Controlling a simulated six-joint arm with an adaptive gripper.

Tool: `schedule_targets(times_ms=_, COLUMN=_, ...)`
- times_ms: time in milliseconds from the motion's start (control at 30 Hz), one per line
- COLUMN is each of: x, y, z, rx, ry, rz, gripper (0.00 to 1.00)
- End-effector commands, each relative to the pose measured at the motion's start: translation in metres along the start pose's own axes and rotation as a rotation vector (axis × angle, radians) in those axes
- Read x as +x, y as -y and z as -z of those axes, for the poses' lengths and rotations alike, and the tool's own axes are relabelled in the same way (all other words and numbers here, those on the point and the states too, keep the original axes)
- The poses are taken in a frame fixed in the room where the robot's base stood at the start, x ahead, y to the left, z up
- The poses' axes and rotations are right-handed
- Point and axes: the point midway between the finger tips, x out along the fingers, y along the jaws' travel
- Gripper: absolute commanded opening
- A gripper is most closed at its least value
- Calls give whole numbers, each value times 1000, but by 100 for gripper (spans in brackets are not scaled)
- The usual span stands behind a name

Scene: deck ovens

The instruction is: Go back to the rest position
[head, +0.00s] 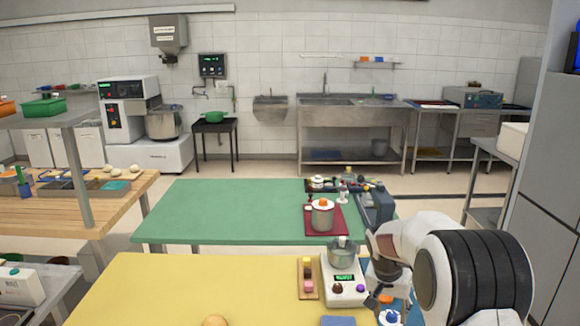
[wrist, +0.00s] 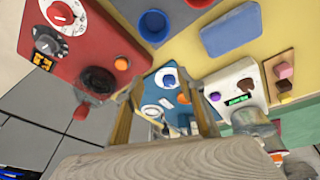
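My gripper (wrist: 166,92) shows in the wrist view with its two fingers apart and nothing visible between their tips. A pale wood-grained surface fills the bottom of that view, close to the camera; I cannot tell what it is. Beyond the fingers is a blue panel (wrist: 153,98) with a white round knob, and I see no clear contact with it. In the head view my arm reaches in from the lower right, over the right end of the yellow table (head: 165,290). The fingers are hard to make out there.
A red device (wrist: 95,45) with dials stands left of the fingers in the wrist view. A white scale (head: 345,290) carries a metal pot (head: 342,255) beside my arm. A green table (head: 220,205) with a pot on a red mat lies behind. The yellow table's left part is mostly clear.

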Motion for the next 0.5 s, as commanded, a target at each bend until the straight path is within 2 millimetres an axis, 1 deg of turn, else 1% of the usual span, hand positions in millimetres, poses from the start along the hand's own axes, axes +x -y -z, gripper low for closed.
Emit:
schedule_targets(times_ms=100, x=-8, y=-6, z=-20, rx=-54, ry=31, rz=2, gripper=39)
schedule_targets(times_ms=267, x=-24, y=-15, z=-45, rx=-118, ry=62, rz=10, gripper=39)
schedule_targets(times_ms=500, x=-60, y=-29, z=-85, rx=-207, ry=90, rz=35, gripper=39)
